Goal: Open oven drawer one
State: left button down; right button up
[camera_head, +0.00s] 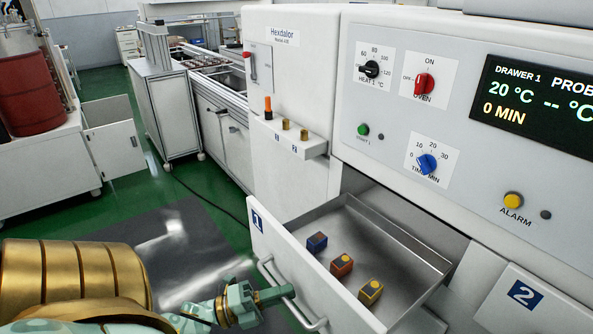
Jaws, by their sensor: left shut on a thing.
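Oven drawer one (300,262), marked with a blue "1" label, is pulled out of the oven front, and its metal interior shows. Its bar handle (313,324) runs along the drawer's white front. My left gripper (277,294) reaches in from the lower left and is shut on the handle. Its fingertips partly hide the middle of the bar. Inside the drawer lie a blue block (317,242), an orange-red block (341,265) and a yellow block (370,292) in a row. My right gripper is not in view.
Drawer two (525,305) is closed at the right. The oven panel above has a red switch (424,85), a blue time knob (427,163) and a display (535,105). A grey mat (170,235) lies on the open green floor behind my left arm.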

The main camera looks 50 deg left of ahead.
pick_arm(q)
jog(key=shift+s, duration=0.85)
jog(key=shift+f, duration=0.1)
jog(key=c, duration=1.5)
grip_release()
jog(key=shift+o, duration=0.2)
jog(key=shift+w, duration=0.1)
jog(key=shift+a, duration=0.1)
jog(key=b+v, duration=0.1)
jog(key=v, duration=1.5)
jog(key=shift+a, duration=0.1)
